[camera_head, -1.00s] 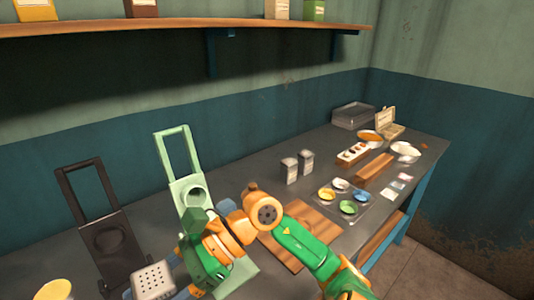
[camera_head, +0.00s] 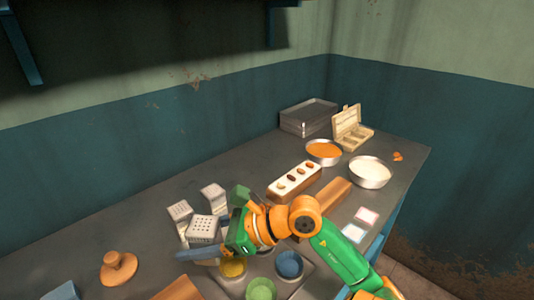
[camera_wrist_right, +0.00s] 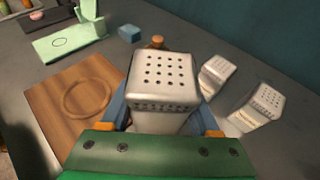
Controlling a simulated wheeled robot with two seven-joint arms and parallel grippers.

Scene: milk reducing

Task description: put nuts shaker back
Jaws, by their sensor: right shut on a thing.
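My right gripper (camera_head: 210,238) is shut on a metal shaker (camera_head: 203,228) with a perforated lid. The held shaker (camera_wrist_right: 162,85) looks upright between the blue fingers in the right wrist view, and its label is hidden, so I cannot read which shaker it is. Two similar shakers stand close by on the table, one at the left (camera_head: 179,211) and one farther back (camera_head: 213,197). Both also show to the right of the held one in the wrist view, the nearer (camera_wrist_right: 217,74) and the farther (camera_wrist_right: 262,105). I cannot tell whether the held shaker touches the table. My left gripper is out of view.
Yellow (camera_head: 232,268), blue (camera_head: 289,264) and green (camera_head: 261,290) bowls sit just below my right gripper. A wooden knobbed piece (camera_head: 118,268) stands at the left. A white holder with nuts (camera_head: 294,181) and two round pans (camera_head: 323,152) lie behind.

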